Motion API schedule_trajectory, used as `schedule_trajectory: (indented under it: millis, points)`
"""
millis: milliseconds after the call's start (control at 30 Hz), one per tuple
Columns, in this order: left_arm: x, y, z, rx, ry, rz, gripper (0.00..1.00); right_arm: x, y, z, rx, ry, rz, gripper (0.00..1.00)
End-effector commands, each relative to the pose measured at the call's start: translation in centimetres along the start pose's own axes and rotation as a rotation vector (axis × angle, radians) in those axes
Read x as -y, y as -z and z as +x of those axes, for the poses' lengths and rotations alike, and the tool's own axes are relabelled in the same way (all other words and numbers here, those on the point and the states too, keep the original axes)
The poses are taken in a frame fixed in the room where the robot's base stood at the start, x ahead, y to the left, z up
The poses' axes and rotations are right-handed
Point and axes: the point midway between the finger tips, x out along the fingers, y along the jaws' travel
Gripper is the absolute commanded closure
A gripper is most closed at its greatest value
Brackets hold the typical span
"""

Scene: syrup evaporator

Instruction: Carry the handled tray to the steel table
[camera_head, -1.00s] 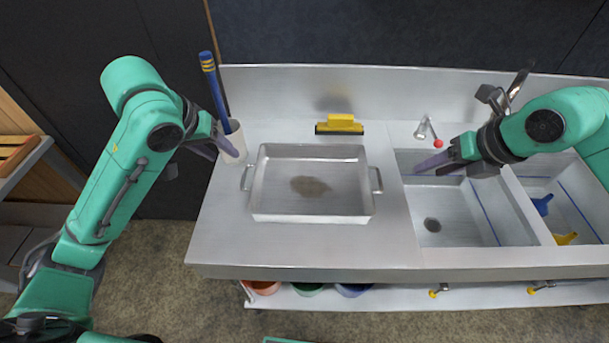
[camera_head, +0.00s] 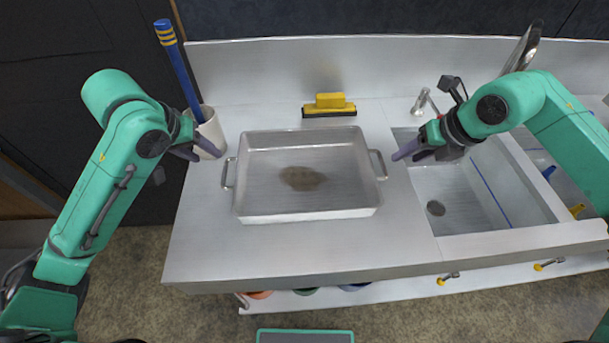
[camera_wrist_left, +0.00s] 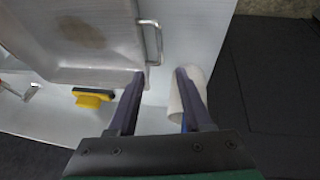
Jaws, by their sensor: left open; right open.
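The handled tray (camera_head: 270,205) is a shallow steel pan with a brown stain on its floor and a loop handle on each short side. It stands flat on the steel counter left of the sink. My left gripper (camera_head: 205,154) is open and empty, just left of the tray's left handle, by the white cup. In the left wrist view, the open fingers (camera_wrist_left: 160,76) point toward the tray's edge and handle (camera_wrist_left: 153,40). My right gripper (camera_head: 398,157) is open and empty, just right of the tray's right handle (camera_head: 377,165), near the sink's edge.
A white cup (camera_head: 212,128) with a blue striped stick (camera_head: 178,72) stands beside my left gripper. A yellow brush (camera_head: 329,104) lies behind the tray. The sink (camera_head: 465,205) and its tap (camera_head: 424,101) are on the right. The counter in front of the tray (camera_head: 290,250) is clear.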

Motion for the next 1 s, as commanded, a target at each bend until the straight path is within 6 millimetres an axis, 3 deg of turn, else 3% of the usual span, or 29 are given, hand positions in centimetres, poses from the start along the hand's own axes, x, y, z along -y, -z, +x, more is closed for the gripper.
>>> schedule_trajectory:
  millis: [500, 667, 933, 967, 1000]
  points:
    - [0.0, 0.0, 10.0, 0.002, 0.000, -0.001, 0.50, -0.1, 0.0, 10.1, -0.002, -0.002, 0.001, 0.50]
    - [0.0, 0.0, 11.4, 0.000, 0.000, -0.001, 0.50, 0.0, 0.0, 11.5, 0.000, 0.000, 0.001, 0.50]
    - [0.0, 0.0, 11.6, -0.001, 0.000, 0.000, 0.50, 0.0, 0.0, 11.7, 0.000, 0.000, 0.000, 0.50]
    - [0.0, 0.0, 11.6, -0.001, 0.000, 0.000, 0.58, 0.0, 0.0, 11.7, 0.000, 0.000, 0.000, 0.58]
    - [0.0, 0.0, 11.6, -0.001, 0.000, 0.000, 0.73, 0.0, 0.0, 11.6, 0.000, 0.000, 0.000, 0.73]
